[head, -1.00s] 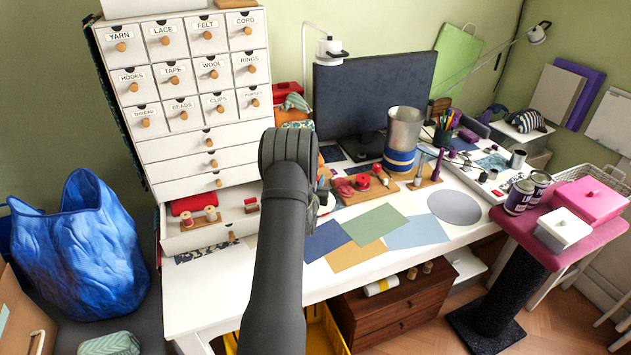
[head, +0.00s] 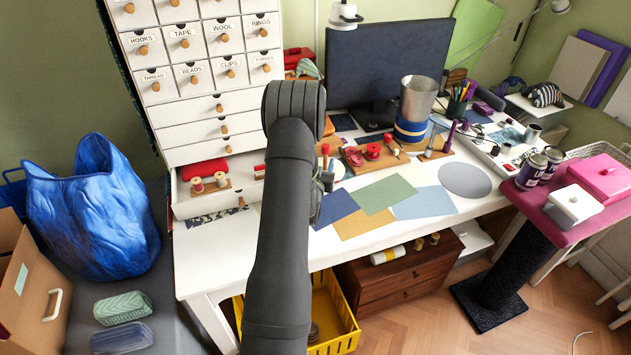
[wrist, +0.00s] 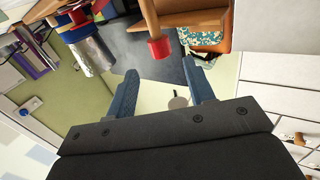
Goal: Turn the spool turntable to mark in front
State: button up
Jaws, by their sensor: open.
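My gripper (wrist: 160,68) is open and empty in the wrist view, its two blue fingers apart above the table. In the head view my own arm hides most of it. A pale round disc (head: 336,169) shows partly behind my arm; it may be the spool turntable, but I cannot be sure. No mark can be made out on it. A red-topped wooden piece (head: 325,152) stands just behind it. In the wrist view a red cylinder (wrist: 159,48) on a wooden piece lies beyond the fingertips, and a small greyish round thing (wrist: 178,101) shows between the fingers.
A wooden board with red spools (head: 372,153) stands right of my arm. A metal can (head: 416,100) and a monitor (head: 390,65) stand behind. The drawer cabinet (head: 200,120) has an open drawer (head: 205,205) with spools. Flat coloured sheets (head: 382,193) cover the table's middle.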

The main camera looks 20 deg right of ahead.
jog(key=v, duration=0.8)
jog(key=shift+s+a, duration=0.15)
jog(key=shift+s, duration=0.2)
send_near(327, 144)
jog(key=x, duration=0.7)
jog(key=f+x, duration=0.1)
jog(key=x, duration=0.3)
jog(key=shift+w, duration=0.1)
jog(key=shift+a, duration=0.1)
grip_shut()
